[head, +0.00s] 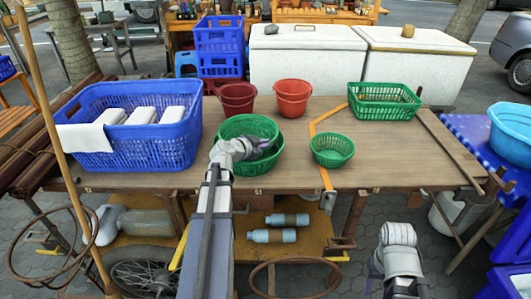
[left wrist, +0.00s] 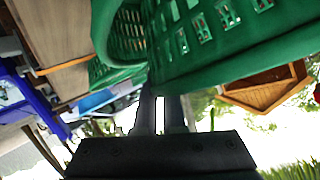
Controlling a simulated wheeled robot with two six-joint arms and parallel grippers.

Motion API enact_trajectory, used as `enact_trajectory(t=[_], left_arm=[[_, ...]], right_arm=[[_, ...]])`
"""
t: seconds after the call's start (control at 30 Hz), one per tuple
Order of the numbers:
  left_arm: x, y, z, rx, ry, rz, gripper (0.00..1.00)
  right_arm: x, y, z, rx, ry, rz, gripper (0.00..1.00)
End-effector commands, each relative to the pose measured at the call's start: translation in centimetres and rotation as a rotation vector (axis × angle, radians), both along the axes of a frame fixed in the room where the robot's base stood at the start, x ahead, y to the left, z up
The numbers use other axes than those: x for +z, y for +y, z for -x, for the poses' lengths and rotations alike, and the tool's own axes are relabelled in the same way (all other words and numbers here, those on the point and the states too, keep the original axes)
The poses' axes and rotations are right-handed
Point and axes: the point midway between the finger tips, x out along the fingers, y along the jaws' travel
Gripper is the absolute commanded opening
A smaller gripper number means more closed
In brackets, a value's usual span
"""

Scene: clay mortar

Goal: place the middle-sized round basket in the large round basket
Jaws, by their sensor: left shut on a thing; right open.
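My left gripper (head: 262,149) is shut on the rim of a green round basket (head: 248,125), which I take as the middle-sized one; in the left wrist view this basket (left wrist: 235,45) fills the upper right. The green large round basket (head: 262,168) shows directly beneath it on the table. The two overlap in the head view; I cannot tell whether the held one touches or rests inside the other. My right arm shows at the lower right of the head view, but its jaws are not visible.
On the wooden table (head: 390,168), a small green round basket (head: 332,149) stands close by on the right. Two dark red and red pots (head: 293,98) stand behind. A blue crate (head: 130,140) is at left, a green rectangular basket (head: 384,102) at back right. The table's front right is clear.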

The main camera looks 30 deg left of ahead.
Motion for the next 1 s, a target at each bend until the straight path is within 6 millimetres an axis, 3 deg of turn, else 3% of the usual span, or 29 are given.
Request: enact_trajectory(t=[0.03, 0.13, 0.97, 1.0], left_arm=[[-1.4, 0.0, 0.0, 0.000, 0.000, 0.000, 0.00], [-2.2, 0.0, 0.0, 0.000, 0.000, 0.000, 0.00], [-3.2, 0.0, 0.0, 0.000, 0.000, 0.000, 0.00], [-3.2, 0.0, 0.0, 0.000, 0.000, 0.000, 0.12]], right_arm=[[-1.4, 0.0, 0.0, 0.000, 0.000, 0.000, 0.50], [-2.2, 0.0, 0.0, 0.000, 0.000, 0.000, 0.50], [-3.2, 0.0, 0.0, 0.000, 0.000, 0.000, 0.50], [-3.2, 0.0, 0.0, 0.000, 0.000, 0.000, 0.50]])
